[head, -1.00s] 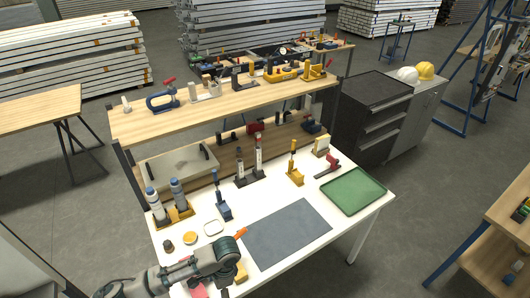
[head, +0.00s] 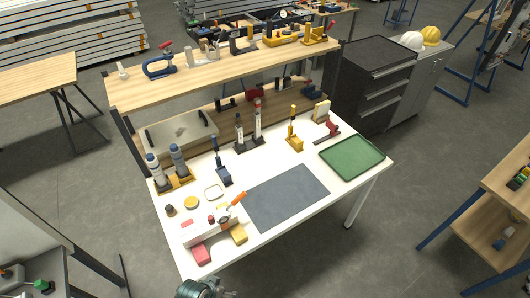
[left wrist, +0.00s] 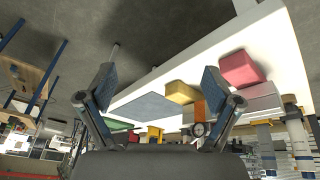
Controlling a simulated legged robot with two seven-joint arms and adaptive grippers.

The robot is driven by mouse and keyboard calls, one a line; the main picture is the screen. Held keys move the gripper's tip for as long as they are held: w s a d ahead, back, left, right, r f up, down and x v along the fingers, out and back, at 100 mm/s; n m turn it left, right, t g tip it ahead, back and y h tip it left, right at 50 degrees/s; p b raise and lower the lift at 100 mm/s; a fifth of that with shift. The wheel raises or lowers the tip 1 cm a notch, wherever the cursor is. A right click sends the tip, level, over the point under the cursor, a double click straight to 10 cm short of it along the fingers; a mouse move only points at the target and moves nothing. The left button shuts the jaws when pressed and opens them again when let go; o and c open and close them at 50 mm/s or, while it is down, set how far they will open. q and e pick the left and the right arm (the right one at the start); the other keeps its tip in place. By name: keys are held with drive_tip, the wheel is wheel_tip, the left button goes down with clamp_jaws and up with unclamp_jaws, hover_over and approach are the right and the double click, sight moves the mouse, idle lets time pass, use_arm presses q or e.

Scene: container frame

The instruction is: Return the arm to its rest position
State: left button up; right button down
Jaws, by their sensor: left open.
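My left gripper (left wrist: 155,90) is open in the left wrist view, with nothing between its two fingers. In the head view only part of my left arm (head: 200,288) shows at the bottom edge, in front of the white table (head: 300,166); its fingers are not clear there. On the table's front left corner lie a red block (head: 201,254), a yellow block (head: 239,234) and an orange-handled tool (head: 237,199). The red block (left wrist: 240,69) and yellow block (left wrist: 181,92) also show in the left wrist view, apart from the fingers. My right gripper is not in view.
A grey mat (head: 285,197) and a green tray (head: 352,157) lie on the table. Bottles (head: 178,160) and several upright tools stand towards the back, below a wooden shelf (head: 215,72). Open floor (head: 400,230) lies right of the table.

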use_arm(q)
drive_tip(key=s+a+n+y, duration=0.2)
drive_tip(key=s+a, duration=0.3)
drive_tip(key=a, duration=0.2)
wheel_tip(320, 180, down, 31)
drive_tip(key=s+g+b, duration=0.1)
drive_tip(key=s+b, duration=0.1)
drive_tip(key=b, duration=0.1)
drive_tip(key=s+a+f+g+b, duration=0.1)
drive_tip(key=s+a+f+b, duration=0.1)
drive_tip(key=s+f, duration=1.4)
drive_tip(key=shift+s+a+f+g, duration=0.2)
drive_tip(key=shift+s+f+g, duration=0.1)
drive_tip(key=shift+f, duration=0.3)
